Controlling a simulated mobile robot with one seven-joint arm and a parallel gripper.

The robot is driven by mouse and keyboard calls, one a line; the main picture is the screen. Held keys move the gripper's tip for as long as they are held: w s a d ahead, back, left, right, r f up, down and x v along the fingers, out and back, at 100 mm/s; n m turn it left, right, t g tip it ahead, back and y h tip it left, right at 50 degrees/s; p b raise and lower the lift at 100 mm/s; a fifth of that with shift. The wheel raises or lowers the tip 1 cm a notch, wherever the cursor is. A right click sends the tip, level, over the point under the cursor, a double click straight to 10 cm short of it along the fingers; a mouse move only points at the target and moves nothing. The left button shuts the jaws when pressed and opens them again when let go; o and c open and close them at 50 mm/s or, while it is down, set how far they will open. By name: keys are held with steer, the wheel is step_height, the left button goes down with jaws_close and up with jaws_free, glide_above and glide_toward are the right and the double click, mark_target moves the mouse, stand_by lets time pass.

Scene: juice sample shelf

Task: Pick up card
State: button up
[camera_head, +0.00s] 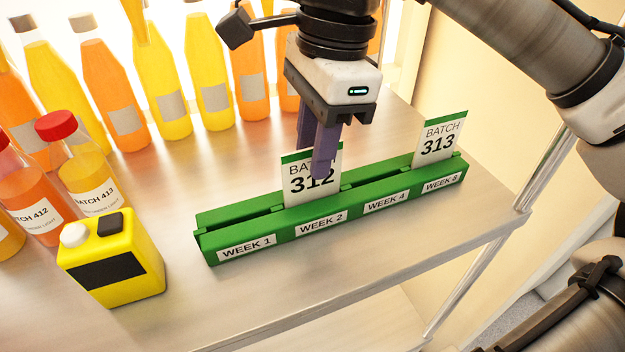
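The white card with a green top edge, marked BATCH 312 (298,190), stands upright in the WEEK 2 section of the green holder (222,217). A second card, marked BATCH 313 (438,141), stands in the WEEK 8 section at the right end. My gripper (318,155) points down with its purple fingers at the BATCH 312 card. One finger is in front of the card and covers part of its print. The other finger shows behind its upper edge. Whether the fingers touch the card is not clear.
Yellow and orange bottles (122,108) line the back of the metal shelf (330,270). Red-capped bottles (80,165) and a yellow device (118,280) stand at the left. A metal post (553,165) rises at the right. The shelf in front of the holder is clear.

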mark_target(310, 179)
steer(key=f, duration=0.3)
steer(key=f+b, duration=0.1)
steer(key=f, duration=0.1)
steer(key=shift+a+f, duration=0.15)
steer(key=shift+a, duration=0.15)
jaws_close()
